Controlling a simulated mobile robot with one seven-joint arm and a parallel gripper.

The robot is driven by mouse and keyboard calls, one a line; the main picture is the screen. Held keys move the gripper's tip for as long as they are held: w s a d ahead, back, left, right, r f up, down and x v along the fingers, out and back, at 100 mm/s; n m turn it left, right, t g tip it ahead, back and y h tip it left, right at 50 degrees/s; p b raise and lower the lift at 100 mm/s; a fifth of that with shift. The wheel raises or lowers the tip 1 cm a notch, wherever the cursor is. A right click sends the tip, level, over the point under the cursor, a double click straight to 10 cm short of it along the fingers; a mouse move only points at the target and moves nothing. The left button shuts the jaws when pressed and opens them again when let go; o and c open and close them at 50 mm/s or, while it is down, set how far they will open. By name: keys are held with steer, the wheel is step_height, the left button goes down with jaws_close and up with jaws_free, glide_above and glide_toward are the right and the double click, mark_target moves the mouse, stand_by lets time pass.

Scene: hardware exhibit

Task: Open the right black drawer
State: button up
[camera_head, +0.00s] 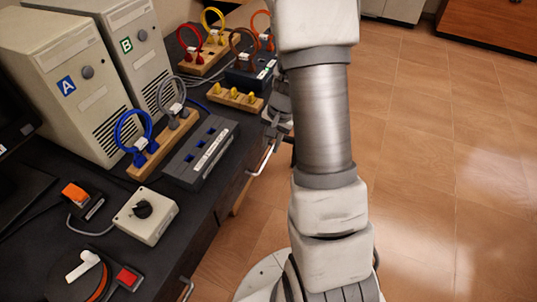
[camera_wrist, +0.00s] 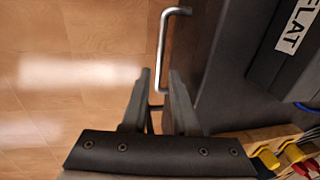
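A black drawer front (camera_wrist: 205,60) with a silver bar handle (camera_wrist: 162,50) shows in the wrist view. In the head view this handle (camera_head: 262,160) stands out from the black desk's side, to the right of the grey device. The drawer looks closed. My gripper (camera_wrist: 159,75) is open and empty. In the wrist view the lower end of the handle lies between its two fingertips, with a small gap on each side; I see no clear contact. In the head view my gripper (camera_head: 274,118) is partly hidden behind my arm.
A second handle (camera_head: 187,289) shows nearer on the desk side. The desk top (camera_head: 215,215) holds computers (camera_head: 65,85), cable stands, a grey box (camera_head: 200,150) labelled "FLAT" in the wrist view, and a switch box (camera_head: 146,216). The tiled floor (camera_head: 450,180) at right is clear.

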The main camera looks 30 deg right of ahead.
mark_target(267, 156)
steer(key=shift+w+a+f+b, duration=0.15)
steer(key=shift+f+b, duration=0.05)
steer(key=shift+f, duration=0.85)
steer(key=shift+w+a+f+b, duration=0.1)
steer(key=shift+w+f+b, duration=0.1)
steer(key=shift+f, duration=0.85)
steer(key=shift+c, duration=0.3)
jaws_close()
